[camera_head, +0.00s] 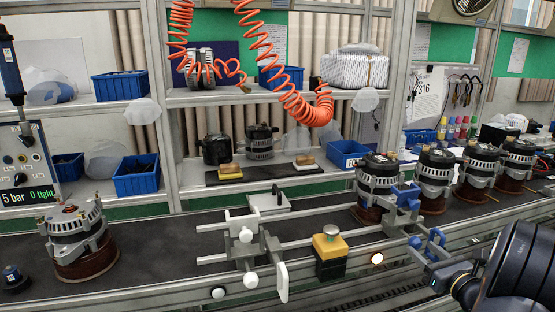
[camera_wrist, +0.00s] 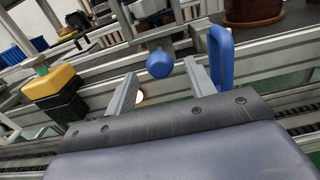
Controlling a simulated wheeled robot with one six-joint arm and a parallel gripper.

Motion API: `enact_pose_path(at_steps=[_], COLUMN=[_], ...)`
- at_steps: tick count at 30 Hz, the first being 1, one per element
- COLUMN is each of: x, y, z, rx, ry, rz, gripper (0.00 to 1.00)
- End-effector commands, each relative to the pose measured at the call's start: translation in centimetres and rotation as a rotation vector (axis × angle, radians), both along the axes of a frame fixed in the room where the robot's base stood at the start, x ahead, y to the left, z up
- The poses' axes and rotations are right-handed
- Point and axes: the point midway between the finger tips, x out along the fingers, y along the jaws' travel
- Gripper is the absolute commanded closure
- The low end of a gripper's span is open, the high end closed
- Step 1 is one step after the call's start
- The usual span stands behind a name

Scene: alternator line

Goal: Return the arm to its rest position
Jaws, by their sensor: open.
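My gripper (camera_wrist: 162,78) is open in the wrist view, its two grey fingers apart with nothing held between them. In the head view my gripper (camera_head: 428,254) is at the lower right, at the front edge of the line. A blue knob (camera_wrist: 160,64) shows just beyond the fingertips. A blue loop handle (camera_wrist: 221,55) stands close by the right finger; I cannot tell whether they touch. These blue handles (camera_head: 432,242) belong to a stop fixture on the belt. My arm reaches in from the right edge of the head view.
Several alternators (camera_head: 378,186) stand along the belt at right, and one alternator (camera_head: 78,240) stands at left. A white-handled stop (camera_head: 246,236) crosses the belt. A yellow-topped button box (camera_head: 330,243) is on the front rail. Shelves with blue bins (camera_head: 136,175) stand behind.

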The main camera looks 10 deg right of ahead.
Motion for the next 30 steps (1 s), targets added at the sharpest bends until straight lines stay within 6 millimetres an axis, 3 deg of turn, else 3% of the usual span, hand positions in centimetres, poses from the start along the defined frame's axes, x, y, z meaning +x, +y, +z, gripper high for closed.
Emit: enact_pose_path(at_steps=[6,12,25,30], x=[4.0,6.0,6.5,5.6], y=[0.4,0.5,0.5,0.4], z=[-0.1,0.1,0.0,0.0], rx=[0.001,0.001,0.002,0.001], ry=[-0.001,-0.001,-0.001,-0.001], rz=[0.002,0.001,0.000,-0.003], gripper=[0.48,0.48,0.48,0.48])
